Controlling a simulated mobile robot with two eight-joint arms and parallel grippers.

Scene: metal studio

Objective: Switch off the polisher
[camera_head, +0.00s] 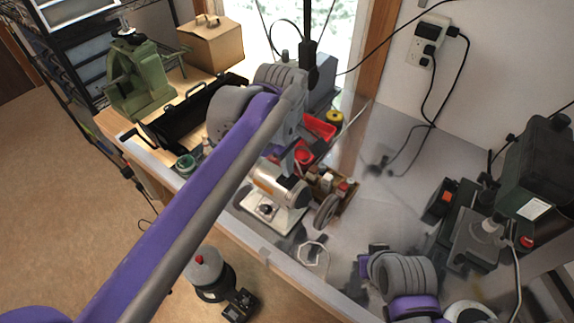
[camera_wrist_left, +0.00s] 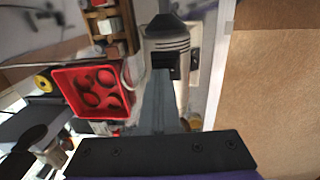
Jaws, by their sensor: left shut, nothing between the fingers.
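The polisher (camera_head: 280,188) is a beige and silver motor on a pale base plate near the bench's front edge. A dark wheel (camera_head: 326,211) is at its right end, and a dark knob or switch (camera_head: 265,210) is on its base. In the left wrist view the polisher (camera_wrist_left: 168,38) is straight ahead, with a black part facing me. My left gripper (camera_head: 287,163) is shut and empty, just above and behind the polisher; contact is unclear. It also shows in the left wrist view as grey fingers (camera_wrist_left: 158,105). My right arm is at lower right; its fingers are unclear.
A red bin (camera_wrist_left: 93,92) and a wooden box of small parts (camera_head: 336,188) stand close to the polisher. A green machine (camera_head: 140,75) and a cardboard box (camera_head: 210,42) are at the back left. A dark green machine (camera_head: 540,165) is at right. The bench middle is fairly clear.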

